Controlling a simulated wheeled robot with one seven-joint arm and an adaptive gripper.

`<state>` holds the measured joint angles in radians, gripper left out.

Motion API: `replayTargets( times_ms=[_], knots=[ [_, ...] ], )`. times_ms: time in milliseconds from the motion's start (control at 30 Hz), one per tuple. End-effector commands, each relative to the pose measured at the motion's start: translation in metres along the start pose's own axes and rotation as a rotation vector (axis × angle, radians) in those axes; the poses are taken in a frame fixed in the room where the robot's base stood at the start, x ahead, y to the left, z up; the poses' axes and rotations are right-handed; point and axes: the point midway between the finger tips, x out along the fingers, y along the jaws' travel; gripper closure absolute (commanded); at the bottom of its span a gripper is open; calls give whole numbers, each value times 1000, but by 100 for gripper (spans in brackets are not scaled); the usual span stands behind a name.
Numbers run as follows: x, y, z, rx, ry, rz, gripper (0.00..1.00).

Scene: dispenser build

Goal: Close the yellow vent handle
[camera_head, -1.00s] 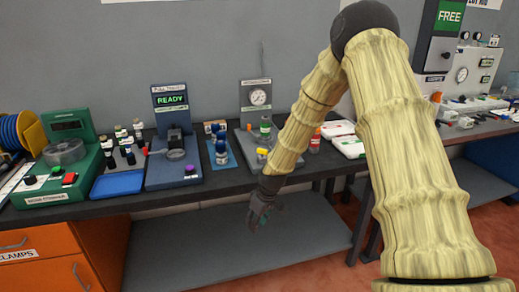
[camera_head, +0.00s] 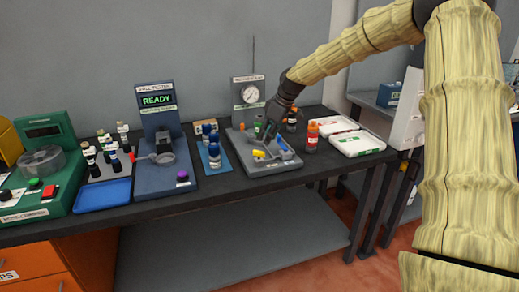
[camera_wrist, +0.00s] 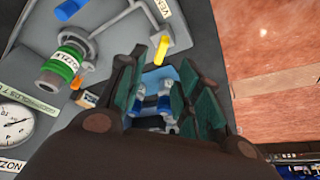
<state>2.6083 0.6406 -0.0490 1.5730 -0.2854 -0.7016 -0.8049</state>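The yellow vent handle (camera_head: 260,154) is a small bar low on the front of the grey dispenser plate. In the wrist view, the yellow handle (camera_wrist: 161,49) lies just beyond my fingertips, near the plate's edge. My gripper (camera_head: 268,138) is above the plate, close behind the handle. In the wrist view my gripper (camera_wrist: 161,68) has its fingers spread with nothing held between them. I cannot tell whether a finger touches the handle. A blue handle (camera_wrist: 66,9) and a green-banded bottle (camera_wrist: 64,62) are on the same plate.
A pressure gauge (camera_head: 250,94) stands behind the plate. Blue-capped bottles (camera_head: 214,154) stand to its left. The table's front edge is close to the handle.

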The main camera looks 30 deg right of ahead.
Motion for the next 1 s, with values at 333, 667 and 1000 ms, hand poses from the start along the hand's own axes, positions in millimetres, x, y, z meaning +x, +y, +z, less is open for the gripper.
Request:
replayTargets(
  times_ms=[333, 667, 1000],
  knots=[
    [49, -1, 0, 1, -2, -2, 66],
    [76, 0, 0, 1, 0, 0, 66],
    [80, 0, 0, 1, 1, 0, 66]
  ],
)
